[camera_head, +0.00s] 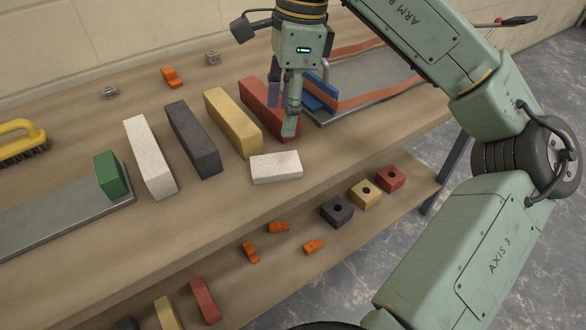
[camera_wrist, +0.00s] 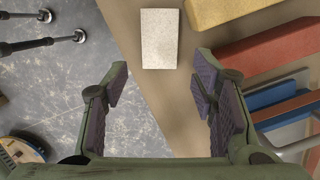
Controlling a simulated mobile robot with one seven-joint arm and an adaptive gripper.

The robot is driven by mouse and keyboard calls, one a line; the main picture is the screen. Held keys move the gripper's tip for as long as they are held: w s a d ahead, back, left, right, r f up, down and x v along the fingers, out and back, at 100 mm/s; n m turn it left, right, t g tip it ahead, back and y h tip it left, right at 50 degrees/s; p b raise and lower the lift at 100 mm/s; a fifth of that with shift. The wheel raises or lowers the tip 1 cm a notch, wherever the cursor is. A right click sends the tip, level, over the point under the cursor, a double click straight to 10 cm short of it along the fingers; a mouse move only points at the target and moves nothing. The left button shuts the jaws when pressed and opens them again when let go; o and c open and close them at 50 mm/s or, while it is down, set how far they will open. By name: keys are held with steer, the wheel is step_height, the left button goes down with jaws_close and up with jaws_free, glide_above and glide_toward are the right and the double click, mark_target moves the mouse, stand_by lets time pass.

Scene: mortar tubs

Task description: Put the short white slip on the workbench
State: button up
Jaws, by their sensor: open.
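The short white slip (camera_head: 276,167) lies flat on the workbench (camera_head: 225,195) top, close to its front edge and just in front of the yellow long slip. It also shows whole at the top of the wrist view (camera_wrist: 160,38), beyond my fingertips. My gripper (camera_head: 287,118) is over the bench's front part, behind and slightly right of the short white slip, and apart from it. In the wrist view my gripper (camera_wrist: 161,92) has its fingers spread wide with nothing between them.
Long white (camera_head: 150,157), dark grey (camera_head: 193,140), yellow (camera_head: 233,123) and red (camera_head: 268,108) slips stand in a row. A green block (camera_head: 110,174) sits on a grey plate at left. A lower shelf holds small blocks (camera_head: 366,194). Blue pieces (camera_head: 320,90) lie right.

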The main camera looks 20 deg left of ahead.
glide_above(276, 163)
steer(key=f, duration=0.5)
steer(key=shift+w+d+f, duration=0.15)
steer(key=shift+w+d, duration=0.15)
steer(key=shift+d, duration=0.05)
steer(key=shift+s+a+f+p, duration=0.15)
steer(key=shift+f+p, duration=0.2)
steer(key=shift+f, duration=1.05)
steer(key=shift+s+a+f+p, duration=0.1)
steer(key=shift+f+p, duration=0.2)
steer(key=shift+f, duration=1.05)
steer(key=shift+c, duration=0.3)
steer(key=c, duration=1)
steer(key=shift+r, duration=0.1)
